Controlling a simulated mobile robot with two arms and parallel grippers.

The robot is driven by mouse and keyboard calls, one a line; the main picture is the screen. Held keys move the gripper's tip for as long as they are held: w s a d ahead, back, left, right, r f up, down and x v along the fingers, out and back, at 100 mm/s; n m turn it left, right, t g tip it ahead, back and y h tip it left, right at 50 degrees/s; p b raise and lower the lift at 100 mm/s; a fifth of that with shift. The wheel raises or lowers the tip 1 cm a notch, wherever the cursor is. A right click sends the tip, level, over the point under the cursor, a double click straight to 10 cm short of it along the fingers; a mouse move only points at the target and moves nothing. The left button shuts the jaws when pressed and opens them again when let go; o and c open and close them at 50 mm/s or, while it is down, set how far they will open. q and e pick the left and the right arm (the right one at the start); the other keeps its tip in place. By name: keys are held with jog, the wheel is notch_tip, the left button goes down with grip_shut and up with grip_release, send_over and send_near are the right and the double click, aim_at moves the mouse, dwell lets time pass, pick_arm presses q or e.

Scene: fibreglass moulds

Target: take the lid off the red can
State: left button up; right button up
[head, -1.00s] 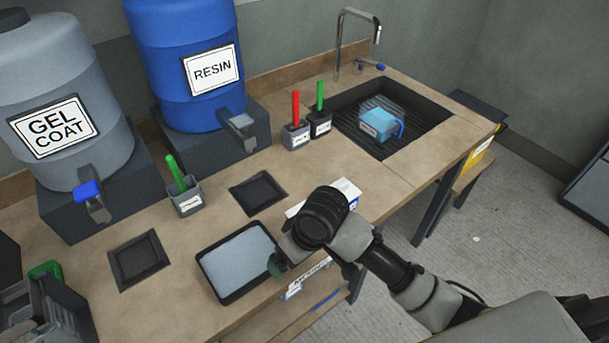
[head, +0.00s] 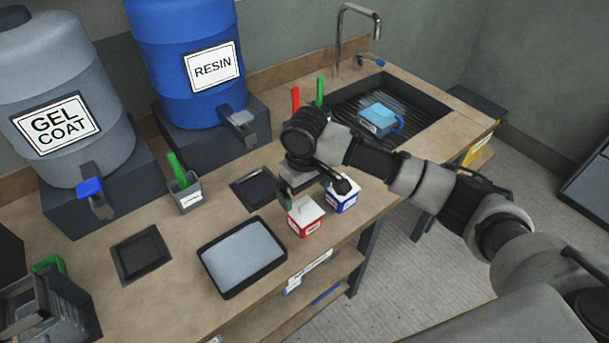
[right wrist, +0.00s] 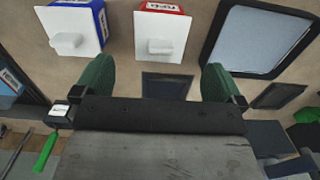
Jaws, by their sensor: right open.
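The red can (head: 306,226) stands on the bench near its front edge, right of the grey tray. Its square white lid (head: 305,207) is on top; in the right wrist view the lid (right wrist: 174,27) has a small white knob (right wrist: 161,46). My right gripper (head: 305,192) is just behind the red can, pointing down, open and empty. In the right wrist view its two green fingers (right wrist: 157,80) are wide apart, with the lid's edge showing beyond them. The blue can (head: 343,201), also white-lidded, stands just right of the red can. My left gripper is not in view.
A grey tray (head: 214,268) lies left of the cans. A dark square recess (head: 237,193) is behind the tray. Brush pots stand further back beside the sink (head: 433,107), which holds a light blue object (head: 376,121). The gel coat (head: 104,151) and resin (head: 171,70) drums stand at the back.

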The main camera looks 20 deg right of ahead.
aim_at(305, 203)
jog(key=shift+f+p, duration=0.3)
jog(key=shift+f, duration=2.75)
jog(key=c, duration=0.9)
jog(key=shift+r, duration=0.1)
jog(key=shift+r, duration=0.1)
jog(key=shift+r+p, duration=2.3)
jog(key=shift+p, duration=0.65)
